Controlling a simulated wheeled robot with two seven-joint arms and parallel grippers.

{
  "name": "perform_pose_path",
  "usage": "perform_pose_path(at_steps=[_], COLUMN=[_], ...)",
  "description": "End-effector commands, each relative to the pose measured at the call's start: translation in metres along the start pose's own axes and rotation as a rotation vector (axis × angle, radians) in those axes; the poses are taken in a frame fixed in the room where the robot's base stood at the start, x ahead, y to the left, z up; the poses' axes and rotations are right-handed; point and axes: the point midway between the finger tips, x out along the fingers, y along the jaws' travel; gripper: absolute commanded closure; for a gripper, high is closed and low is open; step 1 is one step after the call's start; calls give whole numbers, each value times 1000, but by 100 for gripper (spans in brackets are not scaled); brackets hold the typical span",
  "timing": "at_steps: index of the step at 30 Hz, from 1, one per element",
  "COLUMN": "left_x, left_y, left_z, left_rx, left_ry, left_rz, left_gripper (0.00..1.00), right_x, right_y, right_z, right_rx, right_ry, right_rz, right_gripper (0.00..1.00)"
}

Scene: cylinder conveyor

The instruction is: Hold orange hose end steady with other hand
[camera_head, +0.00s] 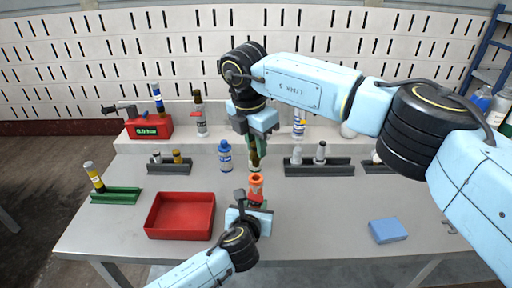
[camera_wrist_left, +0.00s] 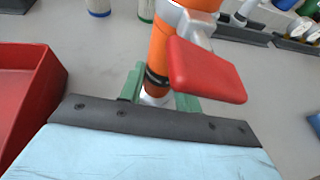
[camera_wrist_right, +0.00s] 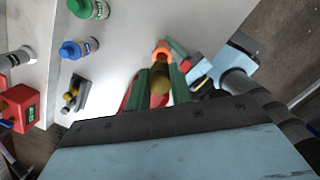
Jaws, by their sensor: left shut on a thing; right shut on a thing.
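The orange hose end (camera_head: 257,181) stands upright near the table's front middle, with a red lever (camera_wrist_left: 205,70) on its side. My left gripper (camera_head: 254,204) is shut on its lower part; in the left wrist view the green fingers flank the orange body (camera_wrist_left: 158,50). My right gripper (camera_head: 254,150) points down above it, shut on a dark brown-olive cylinder (camera_wrist_right: 160,80). In the right wrist view the orange ring of the hose end (camera_wrist_right: 162,48) shows close beyond this cylinder. I cannot tell whether the two touch.
A red tray (camera_head: 180,236) lies to the left of the hose end. A blue-capped bottle (camera_head: 225,157) stands just behind and left. Dark racks (camera_head: 318,170) with fittings line the back. A blue block (camera_head: 388,231) lies at right; the table between is clear.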

Motion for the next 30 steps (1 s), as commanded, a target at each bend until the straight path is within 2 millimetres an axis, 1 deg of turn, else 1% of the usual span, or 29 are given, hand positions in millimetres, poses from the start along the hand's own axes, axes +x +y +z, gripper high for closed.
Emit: perform_pose_path(at_steps=[9,16,24,30], left_x=[0,0,0,0], left_y=[1,1,1,1], left_z=[-2,-2,-2,-2], left_rx=[1,1,1,1], left_ry=[3,3,3,3], left_rz=[3,3,3,3], left_gripper=[94,94,94,94], right_x=[-21,-28,-46,-49], right_y=[0,0,0,0], right_z=[3,4,7,8], right_rx=[1,1,1,1], right_ry=[-1,0,-1,-1], right_rz=[2,1,2,1], right_gripper=[100,100,100,100])
